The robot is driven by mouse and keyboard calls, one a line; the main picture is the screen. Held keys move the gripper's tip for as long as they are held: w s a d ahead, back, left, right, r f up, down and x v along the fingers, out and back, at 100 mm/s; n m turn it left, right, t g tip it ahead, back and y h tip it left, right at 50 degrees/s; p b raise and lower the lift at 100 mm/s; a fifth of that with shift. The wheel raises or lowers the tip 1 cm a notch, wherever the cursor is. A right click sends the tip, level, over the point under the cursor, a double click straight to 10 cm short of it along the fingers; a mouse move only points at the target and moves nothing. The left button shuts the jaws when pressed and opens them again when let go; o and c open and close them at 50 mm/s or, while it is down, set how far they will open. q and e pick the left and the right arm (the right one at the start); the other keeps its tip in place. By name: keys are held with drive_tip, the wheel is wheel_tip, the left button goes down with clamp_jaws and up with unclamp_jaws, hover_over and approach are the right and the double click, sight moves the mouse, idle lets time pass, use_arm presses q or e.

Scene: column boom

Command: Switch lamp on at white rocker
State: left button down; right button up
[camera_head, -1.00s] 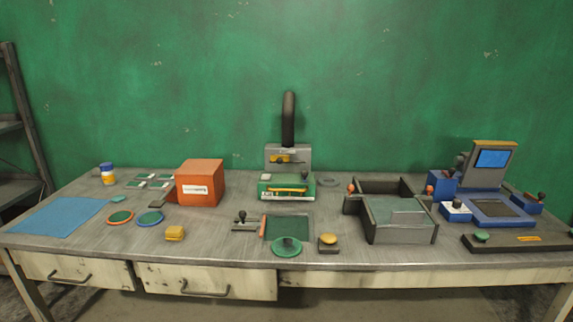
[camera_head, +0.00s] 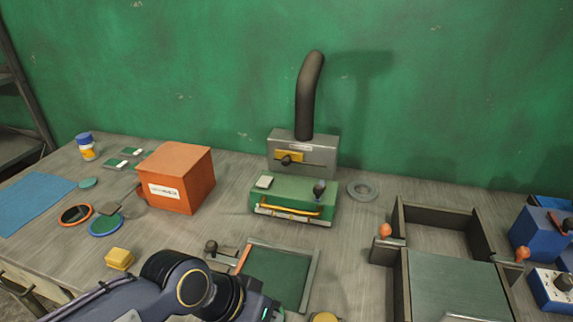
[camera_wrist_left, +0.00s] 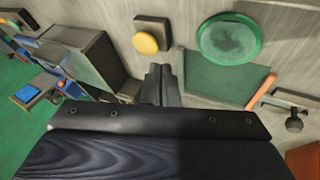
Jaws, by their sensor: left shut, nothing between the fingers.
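A green box (camera_head: 295,205) with a yellow handle stands at the back middle of the bench. I cannot tell whether the rocker is pressed. Behind it, a grey box (camera_head: 318,155) carries a black curved tube (camera_head: 309,95), perhaps the lamp; no glow shows. My left gripper (camera_head: 268,309) is at the bottom of the head view, in front of the green box and apart from it. In the left wrist view its fingers (camera_wrist_left: 160,84) are shut and empty. My right gripper is not in view.
A green mat in a frame (camera_head: 282,275) lies before the green box. A yellow button (camera_wrist_left: 146,42) and a green disc (camera_wrist_left: 228,38) show in the wrist view. An orange box (camera_head: 178,180) stands left; a grey tray (camera_head: 450,285) with raised walls stands right.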

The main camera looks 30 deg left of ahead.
use_arm(q)
drive_tip(key=shift+w, duration=0.3)
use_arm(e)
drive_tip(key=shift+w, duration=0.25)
use_arm(q)
drive_tip(key=shift+s, duration=0.1)
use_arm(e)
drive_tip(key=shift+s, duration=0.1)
use_arm(q)
drive_tip(key=w+a+r+n+y, duration=0.1)
drive_tip(key=w+a+r+y, duration=0.2)
drive_tip(key=w+a, duration=0.9)
drive_tip(key=w+a+r+t+y, duration=0.1)
drive_tip(key=w+a+r+y, duration=0.2)
drive_tip(key=w+a, duration=1)
wheel_tip(320, 180, up, 4)
drive_tip(key=w, duration=0.2)
drive_tip(key=shift+w+a+f+n+t, duration=0.2)
drive_tip(key=shift+w+n+t, duration=0.1)
drive_tip(key=shift+n, duration=0.1)
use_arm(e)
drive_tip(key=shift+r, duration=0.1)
